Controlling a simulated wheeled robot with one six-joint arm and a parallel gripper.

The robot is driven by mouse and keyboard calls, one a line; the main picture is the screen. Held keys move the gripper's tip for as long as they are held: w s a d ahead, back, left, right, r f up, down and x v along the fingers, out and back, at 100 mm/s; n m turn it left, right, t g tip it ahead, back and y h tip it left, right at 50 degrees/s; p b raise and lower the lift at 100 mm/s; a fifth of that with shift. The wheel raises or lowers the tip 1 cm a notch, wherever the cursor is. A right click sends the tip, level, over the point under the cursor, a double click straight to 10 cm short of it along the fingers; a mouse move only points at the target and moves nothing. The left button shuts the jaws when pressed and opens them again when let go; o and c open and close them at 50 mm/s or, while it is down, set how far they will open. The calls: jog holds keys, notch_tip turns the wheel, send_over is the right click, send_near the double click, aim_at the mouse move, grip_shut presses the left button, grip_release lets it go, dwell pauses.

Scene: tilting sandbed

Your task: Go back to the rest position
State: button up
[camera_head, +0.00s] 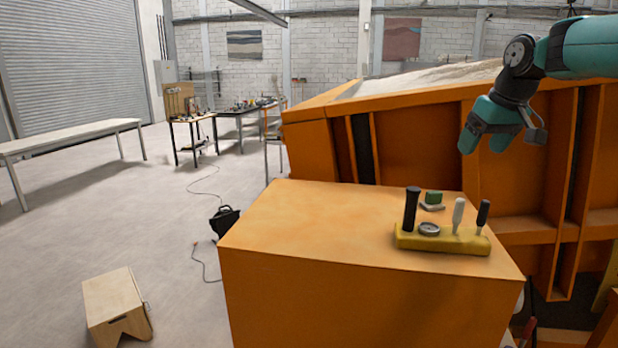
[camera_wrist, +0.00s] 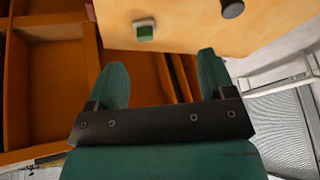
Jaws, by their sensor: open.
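My gripper (camera_head: 483,146) is at the upper right in the head view, at the end of my teal arm. Its fingers point down and to the left, above and behind the right part of the orange block. It is open and nothing is between its fingers. In the wrist view the two teal fingers (camera_wrist: 165,85) stand apart, with the dark orange wall and the block's edge beyond them. My gripper touches nothing that I can see.
The orange block (camera_head: 310,215) carries a yellow holder (camera_head: 440,241) with several upright tools, and a green-topped item (camera_head: 433,199) behind it. The orange sandbed (camera_head: 420,140) stands behind. A wooden stool (camera_head: 115,306) is on the floor at left. The block's left top is clear.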

jog(key=s+a+f+n+g+y+b, duration=0.2)
jog(key=s+a+f+b, duration=0.6)
jog(key=s+a+f, duration=0.45)
jog(key=s+a+f+b, duration=0.2)
jog(key=s+f, duration=0.2)
jog(key=s, duration=0.4)
jog(key=s+a+f+n+g+b, duration=0.1)
jog(key=s+a+f+b, duration=0.1)
jog(key=s+f, duration=0.3)
jog(key=s+a+f+n+g+y+b, duration=0.1)
jog(key=s+a+f+b, duration=0.2)
jog(key=s, duration=0.8)
jog(key=shift+s+a+f, duration=0.3)
jog(key=shift+a+f, duration=0.05)
jog(key=shift+f, duration=0.55)
